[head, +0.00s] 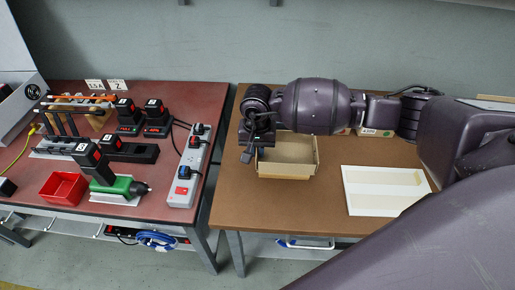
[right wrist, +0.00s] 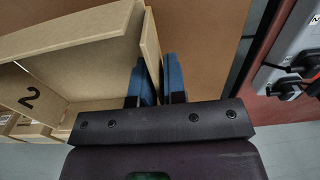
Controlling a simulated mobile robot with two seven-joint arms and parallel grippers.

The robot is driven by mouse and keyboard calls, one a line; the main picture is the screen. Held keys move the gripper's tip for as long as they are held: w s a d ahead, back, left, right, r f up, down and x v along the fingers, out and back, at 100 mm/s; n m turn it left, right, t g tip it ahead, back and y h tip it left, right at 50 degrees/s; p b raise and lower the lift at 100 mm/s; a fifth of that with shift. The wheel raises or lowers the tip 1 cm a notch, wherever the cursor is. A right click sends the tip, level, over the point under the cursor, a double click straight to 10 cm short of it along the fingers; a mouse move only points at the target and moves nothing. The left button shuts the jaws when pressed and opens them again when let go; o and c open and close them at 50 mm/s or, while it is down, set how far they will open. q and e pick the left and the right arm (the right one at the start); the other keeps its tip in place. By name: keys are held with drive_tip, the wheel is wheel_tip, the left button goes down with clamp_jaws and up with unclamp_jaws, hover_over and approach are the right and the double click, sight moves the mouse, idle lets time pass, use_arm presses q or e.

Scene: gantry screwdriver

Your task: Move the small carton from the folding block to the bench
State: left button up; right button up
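The small carton (head: 287,158) is an open, tan tray on the brown bench (head: 240,205) in the head view. It also shows in the right wrist view (right wrist: 85,45), where a panel bears a black "2". My right gripper (head: 258,142) is at the carton's left wall. In the right wrist view its two blue fingers (right wrist: 159,80) straddle this wall, one inside and one outside, close against it; it looks shut on the wall. The folding block cannot be made out clearly beneath the carton. My left gripper is out of view.
A white board (head: 370,190) with a tan strip lies to the right on the bench. Small boxes (head: 367,132) stand at the back. The red table (head: 90,208) at left holds drills, chargers, a red bin and a power strip (head: 190,165). Bare bench lies in front of the carton.

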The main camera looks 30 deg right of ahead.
drive_tip(key=o, duration=0.3)
drive_tip(key=shift+o, duration=0.2)
wheel_tip(320, 180, up, 11)
drive_tip(key=shift+f+p, duration=0.1)
drive_tip(key=shift+p, duration=0.3)
idle(0.5)
